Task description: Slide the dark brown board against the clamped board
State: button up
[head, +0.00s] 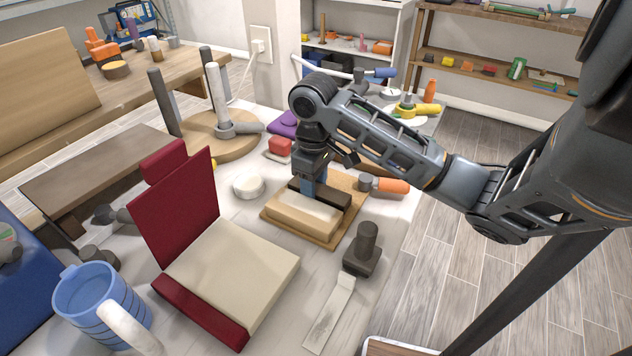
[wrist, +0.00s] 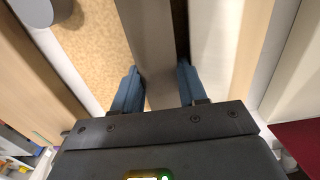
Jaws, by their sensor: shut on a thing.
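The dark brown board (head: 333,193) stands on a wooden base board (head: 345,229) in the head view. A pale cream-topped board (head: 303,207), which I take for the clamped board, lies on the same base on its near side. In the wrist view the brown board (wrist: 148,45) runs between the two blue fingers of my gripper (wrist: 157,88), one on each side of it. A narrow dark strip separates it from the pale board (wrist: 213,45) on the right. My gripper, pointing down in the head view (head: 313,187), is shut on the brown board. No clamp on the pale board is clearly visible.
An orange-handled tool (head: 390,185) lies just right of the base. A white round piece (head: 249,186) is to the left, and a large red-and-cream book-like object (head: 235,265) is at the front left.

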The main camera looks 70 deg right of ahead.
jog(key=shift+w+a, duration=0.15)
jog(key=shift+a, duration=0.3)
dwell(0.5)
jog(key=o, duration=1)
jog(key=shift+o, duration=0.5)
jog(key=shift+r, duration=0.25)
jog(key=shift+o, duration=0.4)
jog(key=r, duration=0.2)
jog(key=r+p, duration=0.1)
jog(key=r, duration=0.2)
jog(key=r+p, duration=0.1)
jog(key=r, duration=0.1)
jog(key=shift+d+r, duration=0.15)
jog(key=shift+d, duration=0.1)
